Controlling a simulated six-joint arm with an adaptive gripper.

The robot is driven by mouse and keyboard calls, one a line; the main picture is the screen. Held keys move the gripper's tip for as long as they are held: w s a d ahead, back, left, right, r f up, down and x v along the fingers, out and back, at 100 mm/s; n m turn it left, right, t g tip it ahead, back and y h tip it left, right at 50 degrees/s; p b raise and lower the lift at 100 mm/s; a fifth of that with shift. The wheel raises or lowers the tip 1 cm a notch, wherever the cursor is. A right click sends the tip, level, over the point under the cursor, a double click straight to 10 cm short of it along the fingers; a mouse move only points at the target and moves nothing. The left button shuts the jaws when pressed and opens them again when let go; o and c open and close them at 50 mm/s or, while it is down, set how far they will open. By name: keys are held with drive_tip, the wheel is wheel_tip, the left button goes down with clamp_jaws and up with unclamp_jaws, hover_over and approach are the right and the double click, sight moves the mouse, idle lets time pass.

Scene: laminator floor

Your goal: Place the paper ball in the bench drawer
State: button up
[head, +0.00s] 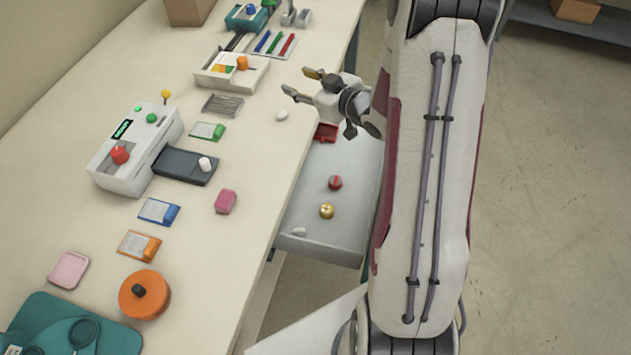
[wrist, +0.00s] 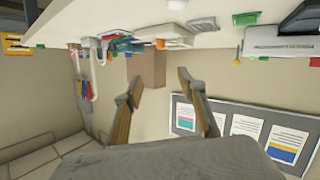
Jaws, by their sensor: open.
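A small white rounded lump (head: 282,115), which looks like the paper ball, lies on the bench top near its right edge. A white lump also shows at the top of the wrist view (wrist: 177,4); I cannot tell if it is the same one. The bench drawer (head: 300,204) is pulled open below that edge. It holds a red block, a red knob-like piece, a brass piece and a small white piece (head: 299,231). My gripper (head: 300,82) is open and empty, above the bench edge and beyond the lump. Its spread fingers show in the wrist view (wrist: 158,80).
The bench top (head: 240,150) carries a white machine (head: 125,165) with a dark tray, several coloured cards, a pink block (head: 226,201) and an orange round container (head: 144,295). Pens and small devices stand at the far end. My arm covers the drawer's right side.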

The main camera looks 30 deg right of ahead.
drive_tip(key=s+a+r+m+g+h, duration=0.3)
drive_tip(key=s+r+g+h, duration=0.15)
drive_tip(key=s+r, duration=0.65)
drive_tip(key=s+a+g, duration=0.1)
drive_tip(key=s+a, duration=0.3)
drive_tip(key=s, duration=0.4)
drive_tip(key=s+a+r+m+g+y, duration=0.1)
drive_tip(key=s+a, duration=0.3)
drive_tip(key=s, duration=0.4)
drive_tip(key=s+a+r+g, duration=0.1)
drive_tip(key=s+a+g, duration=0.1)
drive_tip(key=s+a, duration=0.3)
drive_tip(key=s, duration=0.3)
drive_tip(key=shift+s+m+y, duration=0.35)
drive_tip(key=shift+m, duration=0.05)
drive_tip(key=shift+f+g, duration=0.1)
drive_tip(key=shift+g, duration=0.15)
